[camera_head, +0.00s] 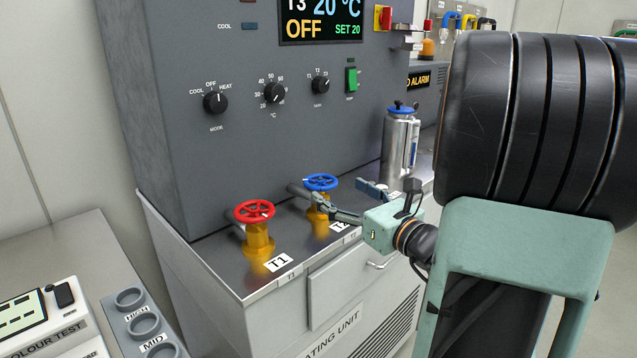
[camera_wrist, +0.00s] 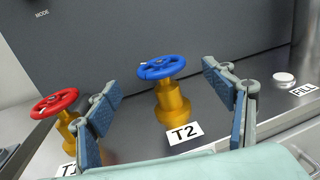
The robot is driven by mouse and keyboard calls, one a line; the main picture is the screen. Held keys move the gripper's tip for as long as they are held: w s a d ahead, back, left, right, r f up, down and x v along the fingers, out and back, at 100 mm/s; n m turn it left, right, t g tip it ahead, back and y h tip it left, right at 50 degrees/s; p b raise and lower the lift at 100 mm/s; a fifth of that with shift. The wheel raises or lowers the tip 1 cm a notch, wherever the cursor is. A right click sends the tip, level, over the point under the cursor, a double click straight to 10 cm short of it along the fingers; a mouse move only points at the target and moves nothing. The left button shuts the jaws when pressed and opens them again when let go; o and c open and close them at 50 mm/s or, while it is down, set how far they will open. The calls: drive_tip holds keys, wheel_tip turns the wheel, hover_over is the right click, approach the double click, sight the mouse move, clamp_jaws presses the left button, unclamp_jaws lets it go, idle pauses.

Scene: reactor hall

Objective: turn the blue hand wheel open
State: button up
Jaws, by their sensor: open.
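The blue hand wheel (camera_head: 320,182) sits on top of a brass valve body behind the T2 label on the steel ledge. In the wrist view the blue hand wheel (camera_wrist: 162,67) is upright on its brass body (camera_wrist: 172,102), between and beyond my open fingers. My gripper (camera_head: 345,201) is open and empty, reaching in from the right. In the wrist view my gripper (camera_wrist: 165,95) has one finger on each side of the T2 valve. I cannot tell whether a finger touches it. In the head view a finger partly hides the brass body.
A red hand wheel (camera_head: 254,212) on the T1 valve stands to the left, close to my left finger in the wrist view. A metal canister (camera_head: 399,141) stands behind on the right. The grey control panel (camera_head: 250,130) rises behind the valves. A white FILL cap (camera_wrist: 284,79) is at right.

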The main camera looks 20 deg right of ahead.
sight(320, 179)
drive_tip(key=w, duration=0.2)
drive_tip(key=w+a, duration=0.1)
drive_tip(key=w, duration=0.5)
drive_tip(key=shift+a+b, duration=0.15)
drive_tip(key=shift+b, duration=0.15)
drive_tip(key=shift+c, duration=0.2)
drive_tip(key=c, duration=1.2)
drive_tip(key=shift+o, duration=0.2)
drive_tip(key=shift+y, duration=0.3)
drive_tip(key=n+g+y+p, duration=0.1)
drive_tip(key=n+y, duration=0.1)
drive_tip(key=n+g+y+p, duration=0.1)
drive_tip(key=y, duration=0.2)
drive_tip(key=shift+r+n+p, duration=0.15)
drive_tip(key=shift+n+p, duration=0.2)
drive_tip(key=shift+n, duration=0.05)
drive_tip(key=n+g+y+p, duration=0.4)
drive_tip(key=y, duration=0.1)
drive_tip(key=shift+n+g+y, duration=0.4)
drive_tip(key=shift+p, duration=0.3)
